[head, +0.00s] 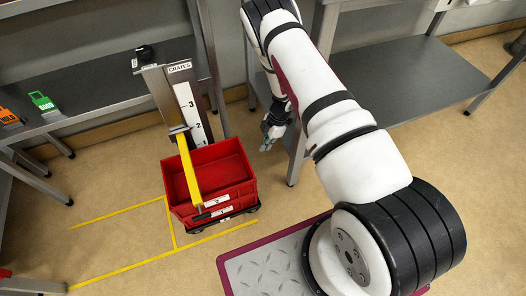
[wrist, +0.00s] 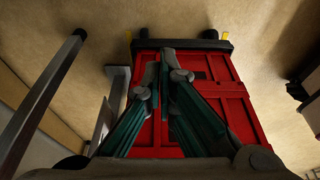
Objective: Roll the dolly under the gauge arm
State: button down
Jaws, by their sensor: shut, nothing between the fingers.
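A stack of red crates (head: 236,170) stands on a low black dolly (head: 238,217). In the wrist view the crates (wrist: 222,95) fill the middle, with the dolly's dark edge (wrist: 190,44) beyond them. The gauge post (head: 162,90), labelled CRATES with a numbered scale, stands behind. Its yellow gauge arm (head: 188,172) reaches forward and appears across the left part of the top crate in the head view. My gripper (head: 268,146) is to the right of the post, behind and right of the crates. It is shut and empty, its fingers (wrist: 166,62) in front of the crates in the wrist view.
Yellow floor lines (head: 120,214) mark a bay left of the dolly. A grey table (head: 75,108) with green (head: 42,101) and orange (head: 8,116) items is at left. A grey bench (head: 420,80) is at right, its leg (head: 296,152) near my gripper.

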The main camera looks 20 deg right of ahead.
jog(key=b+x, duration=0.7)
jog(key=x, duration=1.1)
